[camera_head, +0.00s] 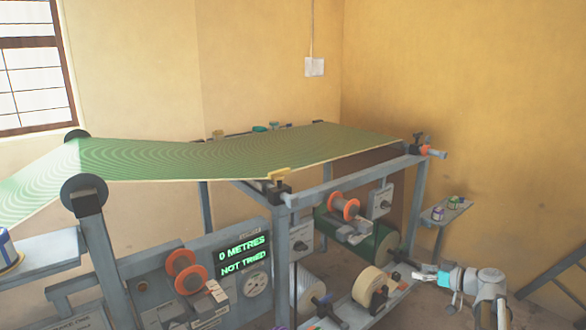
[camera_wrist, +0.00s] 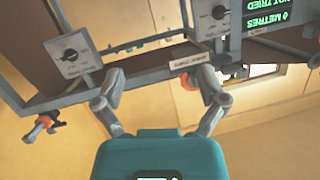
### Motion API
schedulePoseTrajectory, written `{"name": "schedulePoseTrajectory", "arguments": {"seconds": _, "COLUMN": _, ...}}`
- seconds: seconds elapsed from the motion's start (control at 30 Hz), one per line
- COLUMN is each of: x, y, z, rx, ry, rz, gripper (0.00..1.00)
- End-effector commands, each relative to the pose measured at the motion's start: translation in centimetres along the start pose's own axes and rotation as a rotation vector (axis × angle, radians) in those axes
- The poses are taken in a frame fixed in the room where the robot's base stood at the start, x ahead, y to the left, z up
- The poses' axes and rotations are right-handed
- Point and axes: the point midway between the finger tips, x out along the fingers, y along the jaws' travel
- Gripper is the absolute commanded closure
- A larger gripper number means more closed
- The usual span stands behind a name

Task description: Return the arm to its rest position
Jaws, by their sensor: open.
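My gripper (camera_head: 428,275) is at the lower right in the head view, at the end of my grey arm with a teal section. It is beside the front right of the press frame (camera_head: 340,180). In the wrist view the two grey fingers of my gripper (camera_wrist: 160,78) are spread wide apart with nothing between them. Behind the fingers the wrist view shows a grey bar of the frame and a dial box (camera_wrist: 72,55). I cannot tell whether a fingertip touches the frame.
A green patterned web (camera_head: 230,155) runs over the frame. Below it are a dark green roller (camera_head: 360,243) and a cream roll (camera_head: 368,287), close to my gripper. A display (camera_head: 243,257) reads "0 METRES NOT TRIED". A small shelf (camera_head: 446,210) holds small items. Bare wall lies right.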

Motion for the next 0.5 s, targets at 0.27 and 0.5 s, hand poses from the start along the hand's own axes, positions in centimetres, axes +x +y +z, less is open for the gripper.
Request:
{"name": "schedulePoseTrajectory", "arguments": {"seconds": 0.27, "x": 3.5, "y": -7.3, "z": -1.3, "rx": 0.166, "ry": -0.277, "rz": -0.042, "gripper": 0.09}}
{"name": "schedulePoseTrajectory", "arguments": {"seconds": 0.5, "x": 5.0, "y": -12.8, "z": -1.6, "rx": 0.294, "ry": -0.520, "rz": -0.009, "gripper": 0.09}}
